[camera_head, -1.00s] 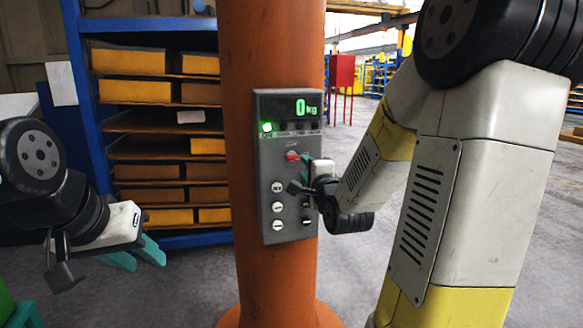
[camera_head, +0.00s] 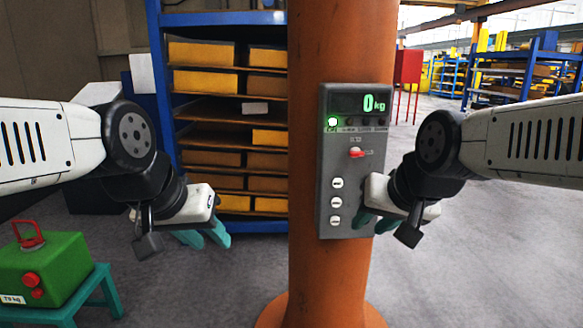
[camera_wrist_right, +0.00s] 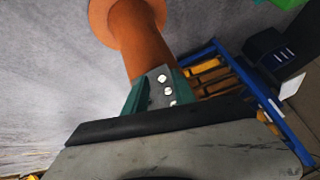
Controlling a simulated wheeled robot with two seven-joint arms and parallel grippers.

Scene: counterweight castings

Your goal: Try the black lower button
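The grey control panel (camera_head: 328,150) is fixed to an orange column. Its display (camera_head: 362,104) reads 0 kg, with a green light lit below it on the left. A red switch (camera_head: 356,152) sits mid-panel, above a column of white buttons (camera_head: 336,202) on the left side. The panel's lower right, including any black button, is hidden behind my right gripper (camera_head: 374,221). That gripper is in front of this corner; contact cannot be told. In the right wrist view its teal fingers (camera_wrist_right: 160,92) are apart, with the panel between them. My left gripper (camera_head: 206,238) is open and empty, left of the column.
A blue shelf rack (camera_head: 218,19) with yellow-orange bins stands behind the column. A green block with a red handle (camera_head: 50,268) rests on a teal stand (camera_head: 98,290) at lower left. A red cabinet (camera_head: 407,68) stands behind right. The floor at right is clear.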

